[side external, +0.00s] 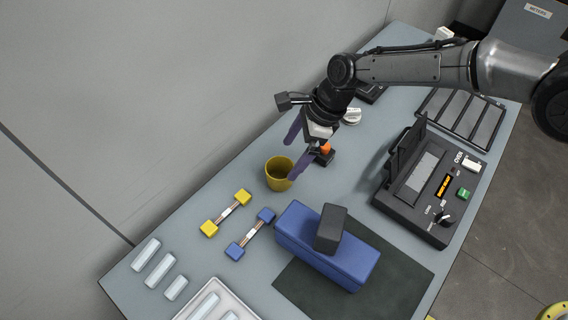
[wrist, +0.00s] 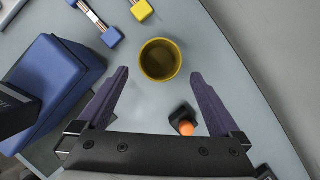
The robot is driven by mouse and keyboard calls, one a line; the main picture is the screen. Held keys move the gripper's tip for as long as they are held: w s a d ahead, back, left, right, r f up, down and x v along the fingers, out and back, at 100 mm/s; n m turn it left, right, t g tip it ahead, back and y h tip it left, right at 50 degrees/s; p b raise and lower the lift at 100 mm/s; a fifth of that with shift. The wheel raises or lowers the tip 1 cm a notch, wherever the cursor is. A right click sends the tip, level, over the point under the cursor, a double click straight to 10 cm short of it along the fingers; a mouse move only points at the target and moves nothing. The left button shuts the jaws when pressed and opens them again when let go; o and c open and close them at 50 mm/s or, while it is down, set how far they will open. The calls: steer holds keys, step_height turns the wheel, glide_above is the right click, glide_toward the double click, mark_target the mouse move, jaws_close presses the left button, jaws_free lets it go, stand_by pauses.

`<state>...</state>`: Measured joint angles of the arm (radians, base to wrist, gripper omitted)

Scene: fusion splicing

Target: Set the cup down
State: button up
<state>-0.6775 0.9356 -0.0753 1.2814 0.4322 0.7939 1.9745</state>
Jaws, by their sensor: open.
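The yellow cup (side external: 279,174) stands upright on the grey-blue bench, near its wall-side edge. In the wrist view the cup (wrist: 160,60) sits just beyond the fingertips, and I see into it; it looks empty. My gripper (side external: 294,152) is open, its two purple fingers spread wide. In the wrist view my gripper (wrist: 159,75) has nothing between its fingers. In the side view the fingers hang above and just behind the cup. I cannot tell whether a finger touches the rim.
A black piece with an orange knob (side external: 326,149) stands close to the right finger. A blue block (side external: 325,247) with a dark block on top lies in front. Yellow-ended (side external: 226,213) and blue-ended (side external: 250,234) pieces lie left of it. A black splicer (side external: 428,185) stands to the right.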

steer(key=shift+v, duration=2.05)
steer(key=s+d+r+n+t+h, duration=0.1)
steer(key=s+d+r+n+t, duration=0.2)
steer(key=d+r, duration=0.75)
steer(key=s+d+r+n, duration=0.3)
steer(key=d+r+n, duration=0.3)
steer(key=d, duration=0.8)
steer(key=s+d+n+t+h, duration=0.2)
steer(key=s+d+n, duration=0.7)
steer(key=s+d, duration=0.9)
steer(key=s+h, duration=0.1)
steer(key=s, duration=0.2)
steer(key=shift+s+f+t, duration=0.2)
steer(key=shift+s+t, duration=0.1)
steer(key=shift+s, duration=0.1)
